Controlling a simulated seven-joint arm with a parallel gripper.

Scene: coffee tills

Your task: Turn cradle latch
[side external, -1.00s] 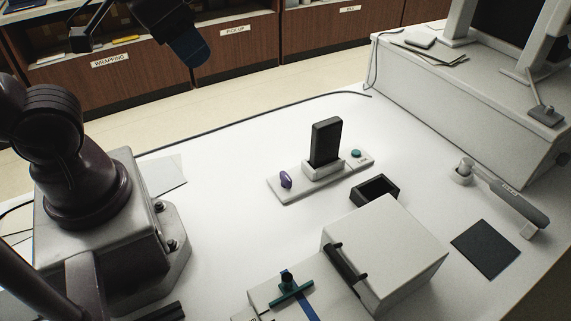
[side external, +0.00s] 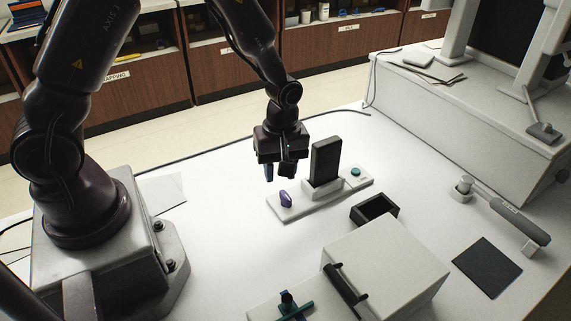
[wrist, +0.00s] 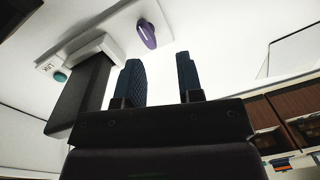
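The cradle (side external: 328,197) is a pale flat base on the white table with a dark upright device (side external: 325,162) in its holder. A purple oval knob (side external: 285,199), which looks like the latch, stands at the base's left end. The knob also shows in the wrist view (wrist: 147,33), beyond the fingertips. A teal button (side external: 356,171) is at the other end beside a small label. My gripper (side external: 280,174) points down above and just behind the knob, apart from it. In the wrist view my gripper's (wrist: 158,60) two blue fingers are spread with nothing between them.
A small black open box (side external: 374,209) and a large pale box with a dark handle (side external: 386,268) stand in front of the cradle. A grey-handled tool (side external: 512,213) and a dark mat (side external: 487,267) lie to the right.

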